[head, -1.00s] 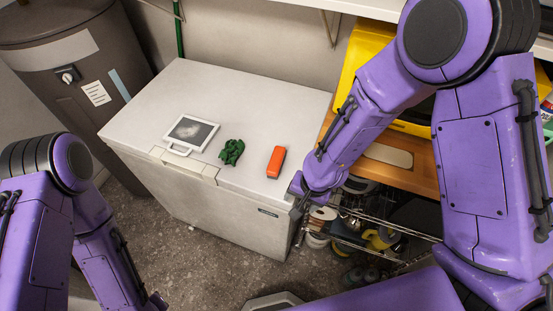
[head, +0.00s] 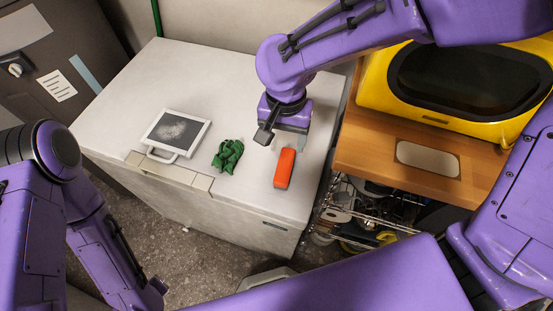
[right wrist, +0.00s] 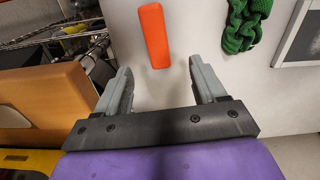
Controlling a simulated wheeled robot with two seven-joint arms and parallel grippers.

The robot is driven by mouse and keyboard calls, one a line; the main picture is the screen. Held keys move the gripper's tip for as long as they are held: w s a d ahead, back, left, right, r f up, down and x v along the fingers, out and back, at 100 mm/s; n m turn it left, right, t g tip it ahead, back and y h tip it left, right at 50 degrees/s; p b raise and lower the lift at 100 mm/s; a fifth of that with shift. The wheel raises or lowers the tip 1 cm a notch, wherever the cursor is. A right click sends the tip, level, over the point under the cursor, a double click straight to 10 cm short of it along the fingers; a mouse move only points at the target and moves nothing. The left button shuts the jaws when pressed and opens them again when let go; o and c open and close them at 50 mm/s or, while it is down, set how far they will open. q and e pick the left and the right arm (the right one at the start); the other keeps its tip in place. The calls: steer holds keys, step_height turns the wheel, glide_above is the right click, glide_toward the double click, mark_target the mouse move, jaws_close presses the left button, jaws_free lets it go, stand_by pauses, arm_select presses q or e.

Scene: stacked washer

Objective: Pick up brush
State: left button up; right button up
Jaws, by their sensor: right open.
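The brush (head: 285,168) shows as an orange, narrow block lying on top of the white chest (head: 115,95), near its front right corner. It also shows in the right wrist view (right wrist: 153,36), just beyond the fingertips and roughly in line with the gap between them. My right gripper (head: 285,137) is open and empty, above the chest at the far end of the brush; it also shows in the right wrist view (right wrist: 160,70). Contact is not visible. My left arm is at the lower left; its gripper is not in view.
A green knotted thing (head: 228,156) lies left of the brush, with a white-framed tablet-like panel (head: 178,131) farther left. A wooden surface (head: 375,150) with a yellow appliance (head: 372,85) stands to the right, above a wire rack (head: 345,205). The chest's back left is clear.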

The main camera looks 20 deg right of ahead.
mark_target(285, 164)
steer(key=shift+s+f+b, duration=0.15)
steer(key=shift+f+b, duration=0.15)
steer(key=shift+f, duration=0.3)
steer(key=shift+s+f, duration=0.2)
steer(key=shift+f, duration=0.1)
steer(key=f, duration=0.5)
steer(key=shift+w+f, duration=0.15)
steer(key=shift+w, duration=0.2)
steer(key=f, duration=0.2)
steer(key=s+f, duration=0.1)
steer(key=f, duration=0.1)
steer(key=shift+d+p, duration=0.1)
steer(key=shift+p, duration=0.3)
arm_select(q)
steer(key=shift+w+d+f, duration=0.15)
steer(key=shift+f, duration=0.15)
arm_select(e)
steer(key=shift+w+f, duration=0.2)
steer(key=shift+f, duration=0.05)
steer(key=c, duration=1.1)
steer(key=shift+o, duration=0.2)
steer(key=shift+r, duration=0.15)
